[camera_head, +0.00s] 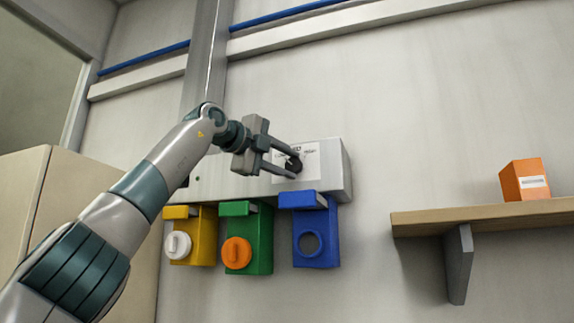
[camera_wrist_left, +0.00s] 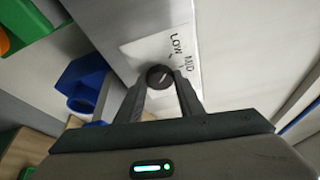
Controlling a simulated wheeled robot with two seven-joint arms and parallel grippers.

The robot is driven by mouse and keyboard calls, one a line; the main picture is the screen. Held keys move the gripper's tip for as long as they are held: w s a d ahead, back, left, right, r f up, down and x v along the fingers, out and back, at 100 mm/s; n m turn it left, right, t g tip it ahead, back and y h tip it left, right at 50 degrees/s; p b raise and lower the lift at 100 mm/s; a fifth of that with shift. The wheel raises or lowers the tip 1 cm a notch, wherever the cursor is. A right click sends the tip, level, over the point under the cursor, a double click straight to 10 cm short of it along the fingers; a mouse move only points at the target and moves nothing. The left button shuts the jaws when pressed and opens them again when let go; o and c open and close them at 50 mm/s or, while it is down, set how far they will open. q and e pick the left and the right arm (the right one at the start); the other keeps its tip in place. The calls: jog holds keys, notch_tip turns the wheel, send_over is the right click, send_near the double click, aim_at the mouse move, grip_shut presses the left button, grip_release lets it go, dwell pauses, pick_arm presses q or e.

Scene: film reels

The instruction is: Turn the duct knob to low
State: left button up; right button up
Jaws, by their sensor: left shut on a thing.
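The duct knob (camera_head: 293,164) is a small black round knob on a white label plate on the front of a grey wall box (camera_head: 335,170). In the left wrist view the knob (camera_wrist_left: 159,76) has a light pointer line, and the label (camera_wrist_left: 185,50) beside it reads "LOW" and "MED". The pointer slants toward the label's lettering; its exact setting is too small to tell. My left gripper (camera_head: 284,163) has its fingers on both sides of the knob and is shut on it. The left fingers (camera_wrist_left: 160,90) also show in the wrist view. My right gripper is not in view.
Below the box hang a yellow holder (camera_head: 203,222) with a white disc, a green holder (camera_head: 262,240) with an orange disc, and a blue holder (camera_head: 326,250) with a round hole. A wooden shelf (camera_head: 480,217) with an orange box (camera_head: 520,182) is at right. The wall between is clear.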

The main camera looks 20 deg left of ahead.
pick_arm(q)
jog(key=o, duration=1.1)
jog(key=shift+c, duration=0.2)
jog(key=shift+s+a, duration=0.1)
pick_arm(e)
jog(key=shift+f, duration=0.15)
pick_arm(q)
jog(key=shift+s+a, duration=0.1)
jog(key=shift+s, duration=0.1)
jog(key=shift+s+a+f+b, duration=0.15)
jog(key=shift+s+b, duration=0.15)
jog(key=shift+b, duration=0.2)
jog(key=b+v, duration=0.5)
jog(key=v, duration=1.1)
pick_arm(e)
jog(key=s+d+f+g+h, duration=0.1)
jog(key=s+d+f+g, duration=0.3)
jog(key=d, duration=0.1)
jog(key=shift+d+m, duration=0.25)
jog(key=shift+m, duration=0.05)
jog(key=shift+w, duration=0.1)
